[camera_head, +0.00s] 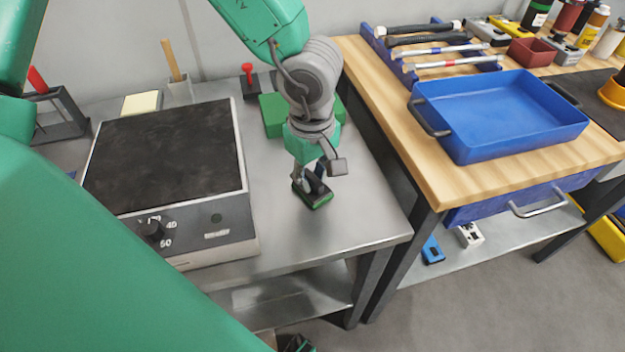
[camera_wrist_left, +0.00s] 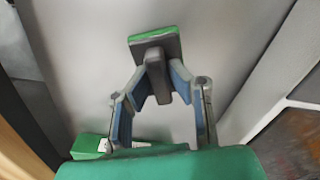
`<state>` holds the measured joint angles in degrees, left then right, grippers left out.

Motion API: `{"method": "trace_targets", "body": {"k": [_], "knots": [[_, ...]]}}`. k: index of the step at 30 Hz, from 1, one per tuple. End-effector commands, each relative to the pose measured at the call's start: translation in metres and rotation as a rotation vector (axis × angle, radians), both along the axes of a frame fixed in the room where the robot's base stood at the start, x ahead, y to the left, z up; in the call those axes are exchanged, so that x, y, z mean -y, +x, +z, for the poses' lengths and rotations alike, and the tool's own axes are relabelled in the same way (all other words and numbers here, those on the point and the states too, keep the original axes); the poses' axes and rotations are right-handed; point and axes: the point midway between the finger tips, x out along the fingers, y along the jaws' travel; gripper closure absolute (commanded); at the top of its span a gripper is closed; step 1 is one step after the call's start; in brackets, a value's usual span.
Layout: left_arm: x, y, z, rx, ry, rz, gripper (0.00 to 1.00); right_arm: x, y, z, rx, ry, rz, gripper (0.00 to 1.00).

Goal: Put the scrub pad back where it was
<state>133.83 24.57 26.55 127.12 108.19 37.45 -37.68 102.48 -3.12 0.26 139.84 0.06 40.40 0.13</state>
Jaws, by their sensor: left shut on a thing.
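The scrub pad (camera_head: 314,199) is a small dark block with a green edge and an upright black handle. It is at the front right part of the steel table (camera_head: 290,235), to the right of the hot plate. My left gripper (camera_head: 313,178) is above it, shut on its handle. In the left wrist view the scrub pad (camera_wrist_left: 154,37) shows its green edge, and the fingers of the gripper (camera_wrist_left: 158,84) close on the handle from both sides. I cannot tell whether the pad touches the table. My right gripper is not clearly seen.
A hot plate (camera_head: 165,155) with a black top fills the table's left part. A green box (camera_head: 272,113) and a red-handled tool (camera_head: 248,80) stand behind the gripper. A wooden bench with a blue tray (camera_head: 500,110) is at right. Bare steel lies around the pad.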

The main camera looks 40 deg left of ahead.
Motion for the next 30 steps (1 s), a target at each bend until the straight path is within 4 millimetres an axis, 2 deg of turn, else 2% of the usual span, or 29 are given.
{"method": "trace_targets", "body": {"k": [7, 8, 9, 20, 23, 30], "knots": [[0.000, 0.000, 0.000, 0.000, 0.002, 0.001, 1.00, 0.000, 0.000, 0.002, 0.001, 0.000, 0.000, 0.60], [0.000, 0.000, 0.000, 0.001, 0.002, 0.001, 0.75, 0.000, 0.000, 0.002, 0.001, 0.000, 0.000, 0.60], [0.000, 0.000, 0.000, 0.000, 0.002, 0.001, 0.65, 0.000, 0.000, 0.002, 0.001, 0.000, 0.000, 0.60], [0.000, 0.000, 0.003, 0.000, 0.001, 0.000, 0.65, 0.000, 0.000, 0.002, 0.001, 0.000, 0.000, 0.60], [0.000, 0.000, 0.014, 0.001, 0.001, 0.001, 0.65, 0.000, 0.000, 0.008, 0.000, 0.000, 0.000, 0.60], [0.000, 0.001, 0.065, 0.004, -0.001, 0.002, 0.65, 0.000, 0.000, 0.030, 0.001, 0.000, 0.000, 0.60]]}}
